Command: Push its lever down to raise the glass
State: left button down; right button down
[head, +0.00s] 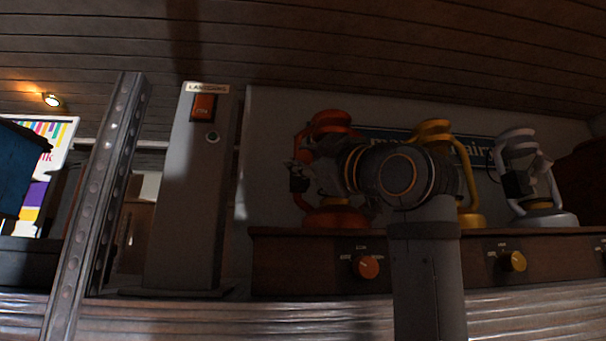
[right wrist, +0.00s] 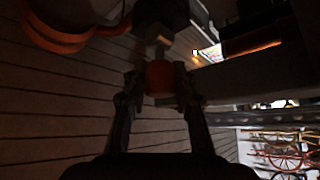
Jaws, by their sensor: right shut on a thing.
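The orange lantern (head: 335,216) stands at the left of a row of three in the head view, its middle and right side partly covered by my right arm. A dark block (head: 298,181) shows on its left side. In the right wrist view my right gripper (right wrist: 160,88) is shut on a small orange piece (right wrist: 160,76), which looks like the lever's end. A dark block (right wrist: 161,14) is just beyond it, and orange curved parts (right wrist: 62,40) of the lantern show at upper left. The glass cannot be made out clearly. My left gripper is not in view.
A yellow lantern (head: 471,219) and a pale grey lantern (head: 545,218) stand to the right on the same wooden shelf box (head: 310,262), with an orange knob (head: 367,267) and a yellow knob (head: 515,261). A grey switch post (head: 185,190) and a perforated metal upright (head: 97,200) stand left.

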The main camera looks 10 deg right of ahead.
jog(key=shift+f+n+t+y+b, duration=0.3)
jog(key=shift+f+n+y+b, duration=0.15)
jog(key=shift+n+y+b, duration=0.2)
jog(key=shift+w, duration=0.1)
jog(key=c, duration=1)
grip_release()
jog(key=shift+r, duration=0.1)
jog(key=shift+c, duration=0.2)
jog(key=v, duration=1.2)
